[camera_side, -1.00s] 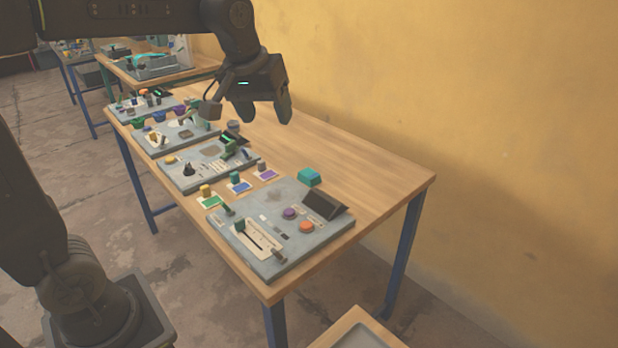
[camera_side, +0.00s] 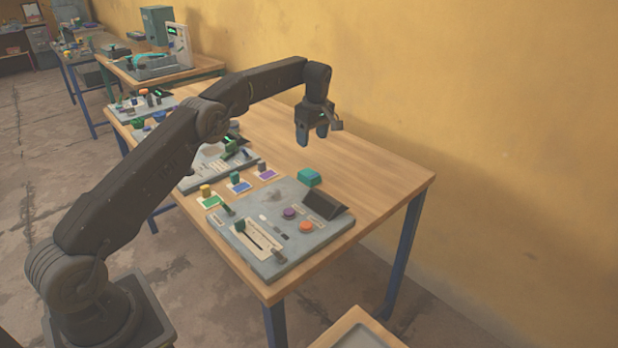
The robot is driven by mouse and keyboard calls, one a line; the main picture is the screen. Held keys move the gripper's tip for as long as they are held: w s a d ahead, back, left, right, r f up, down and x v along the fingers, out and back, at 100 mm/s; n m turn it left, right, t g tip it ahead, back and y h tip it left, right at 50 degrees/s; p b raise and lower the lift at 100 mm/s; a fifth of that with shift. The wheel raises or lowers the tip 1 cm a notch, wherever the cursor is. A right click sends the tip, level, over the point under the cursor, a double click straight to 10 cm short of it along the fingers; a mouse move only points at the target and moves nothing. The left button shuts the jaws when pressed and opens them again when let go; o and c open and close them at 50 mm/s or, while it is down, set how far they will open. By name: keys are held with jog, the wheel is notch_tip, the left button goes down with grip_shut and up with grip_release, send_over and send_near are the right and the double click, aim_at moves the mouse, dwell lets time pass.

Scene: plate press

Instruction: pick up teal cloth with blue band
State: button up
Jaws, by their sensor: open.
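The teal cloth (camera_side: 309,176) looks like a small folded block on the wooden table, just behind the far edge of the nearest grey panel. A blue band on it is too small to make out clearly. My gripper (camera_side: 312,137) is open and empty, its two fingers pointing down. In the picture it hangs just above the cloth, with a clear gap between fingertips and cloth. How far it stands in front of or behind the cloth is hard to tell.
The nearest grey panel (camera_side: 262,256) carries a purple button (camera_side: 289,213), an orange button (camera_side: 306,227), a slider and a dark raised box (camera_side: 323,205) close to the cloth. Small blocks on coloured cards stand left of the cloth. The table (camera_side: 385,183) is bare to the right.

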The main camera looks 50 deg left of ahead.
aim_at(309, 173)
jog(key=f, duration=0.4)
jog(key=a+f, duration=0.1)
jog(key=f, duration=0.9)
jog(key=shift+w+a, duration=0.2)
jog(key=shift+a, duration=0.2)
jog(key=shift+r, duration=0.1)
jog(key=c, duration=0.7)
jog(key=shift+r, duration=0.15)
jog(key=shift+r, duration=0.55)
notch_tip(309, 173, up, 3)
jog(key=shift+f, duration=0.2)
jog(key=s+a+r, duration=0.4)
jog(key=s+a, duration=0.1)
jog(key=s+a+r, duration=0.3)
jog(key=shift+s+a, duration=0.1)
jog(key=shift+a, duration=0.05)
